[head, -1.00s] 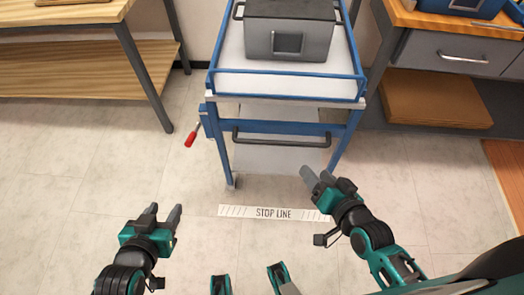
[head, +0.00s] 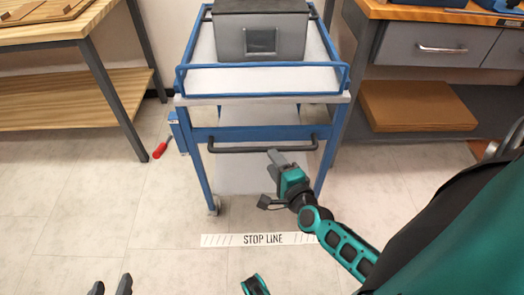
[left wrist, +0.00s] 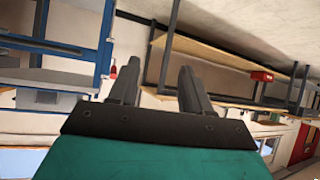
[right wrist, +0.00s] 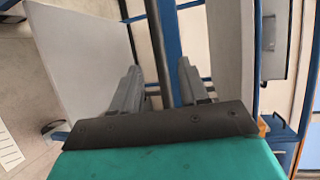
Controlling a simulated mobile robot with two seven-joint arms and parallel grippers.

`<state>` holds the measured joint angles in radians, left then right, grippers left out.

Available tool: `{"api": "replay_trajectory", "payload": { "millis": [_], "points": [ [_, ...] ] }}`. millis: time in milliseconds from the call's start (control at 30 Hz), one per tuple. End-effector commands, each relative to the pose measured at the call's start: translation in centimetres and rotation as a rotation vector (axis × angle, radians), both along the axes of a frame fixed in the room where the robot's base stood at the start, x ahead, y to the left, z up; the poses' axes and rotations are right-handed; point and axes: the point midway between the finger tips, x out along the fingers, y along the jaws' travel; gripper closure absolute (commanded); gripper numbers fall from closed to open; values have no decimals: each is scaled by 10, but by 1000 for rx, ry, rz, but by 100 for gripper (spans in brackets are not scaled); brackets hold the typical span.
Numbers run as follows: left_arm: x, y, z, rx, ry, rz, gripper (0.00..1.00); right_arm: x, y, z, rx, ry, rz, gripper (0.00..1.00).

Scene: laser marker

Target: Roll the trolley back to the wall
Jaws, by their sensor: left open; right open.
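The blue-framed trolley (head: 262,80) stands just beyond the stop line (head: 262,239). Its dark push handle (head: 230,149) runs across the near side. A red-tipped lever (head: 159,151) sticks out at its left side. My right gripper (head: 274,157) is open at the handle, right of its middle. In the right wrist view the handle bar (right wrist: 157,40) shows between the open fingers (right wrist: 159,68); contact is unclear. My left gripper (head: 111,285) is open and empty at the bottom edge, away from the trolley. The wall (head: 180,28) shows behind the trolley.
A grey box (head: 260,38) sits on the trolley's top. A wooden workbench (head: 50,32) stands at left, and a drawer bench (head: 440,50) stands close on the right. The near floor (head: 100,215) is clear.

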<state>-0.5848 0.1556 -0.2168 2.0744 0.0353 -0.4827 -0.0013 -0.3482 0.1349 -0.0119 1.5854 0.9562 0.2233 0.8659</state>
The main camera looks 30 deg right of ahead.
Motion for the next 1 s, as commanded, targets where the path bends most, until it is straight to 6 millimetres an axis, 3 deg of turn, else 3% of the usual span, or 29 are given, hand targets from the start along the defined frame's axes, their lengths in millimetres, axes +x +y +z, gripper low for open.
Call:
{"api": "replay_trajectory", "payload": {
  "millis": [200,400,800,1000],
  "points": [
    [-1,-1,-11,-1,13,-2,52,43,-6,-9,-1,-2,1,56],
    [0,-5,-8,-16,6,-1,52,65,-10,-13,-2,0,1,56],
    [0,-8,-8,-20,8,-2,52,71,-11,-14,-3,1,2,56],
    [0,-7,-9,-17,10,-3,52,71,-11,-14,-3,1,2,74]
  ]
}}
